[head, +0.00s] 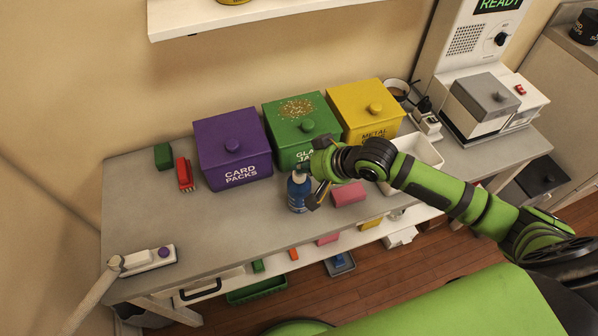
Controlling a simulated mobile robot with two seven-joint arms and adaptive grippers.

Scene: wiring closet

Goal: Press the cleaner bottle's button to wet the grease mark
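The cleaner bottle (297,195) is blue with a pale label band and stands upright on the grey workbench, in front of the green box. My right gripper (307,187) reaches in from the right, at the bottle's upper right side. Its fingers overlap the bottle's top and right edge, so the button is mostly hidden. I cannot tell whether the fingers touch or hold the bottle. A speckled yellow-brown patch (296,107) lies on the green box's lid; I cannot tell whether it is the grease mark. My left gripper is out of view.
Purple (232,150), green (285,150) and yellow (368,106) lidded boxes line the bench's back. A pink block (348,193) and white tray (421,150) sit near my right arm. A red stapler-like item (184,174) stands left. The bench's front left (160,222) is mostly clear.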

